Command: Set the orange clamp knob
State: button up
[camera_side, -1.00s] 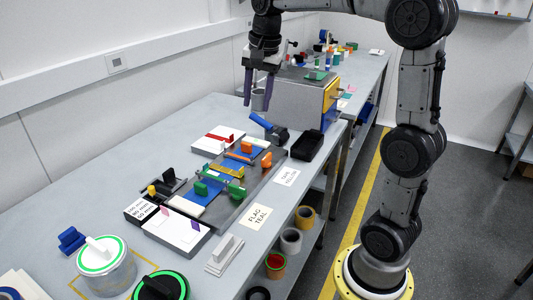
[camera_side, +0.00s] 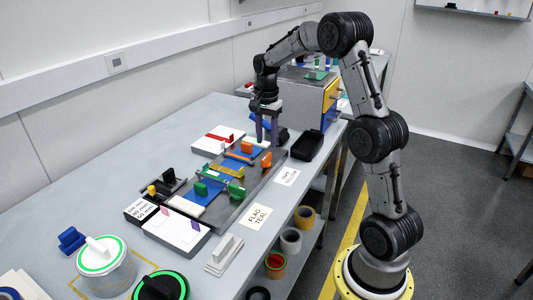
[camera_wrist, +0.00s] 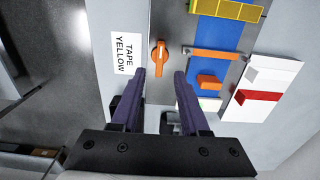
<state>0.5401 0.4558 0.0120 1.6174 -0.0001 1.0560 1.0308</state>
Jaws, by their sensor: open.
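The orange clamp knob (camera_side: 267,160) stands at the right edge of the dark fixture plate (camera_side: 238,217), near its far end. In the wrist view the knob (camera_wrist: 158,57) is a round orange base with a raised grip bar, lying just beyond my fingertips, roughly in line with the gap between them. My gripper (camera_side: 267,139) points down above the far end of the plate, its purple fingers apart with nothing between them. In the wrist view my gripper (camera_wrist: 160,74) shows both fingers apart; neither visibly touches the knob.
An orange bar (camera_wrist: 215,53) and an orange block (camera_wrist: 209,82) on a blue part lie right of the knob. A TAPE YELLOW label (camera_wrist: 127,54) lies left of it. A black bin (camera_side: 307,146) and a white block with a red strip (camera_side: 217,137) stand nearby.

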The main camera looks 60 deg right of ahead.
aim_at(267, 156)
notch_tip(267, 156, down, 6)
jog(key=shift+r, duration=0.1)
dwell(0.4)
grip_shut()
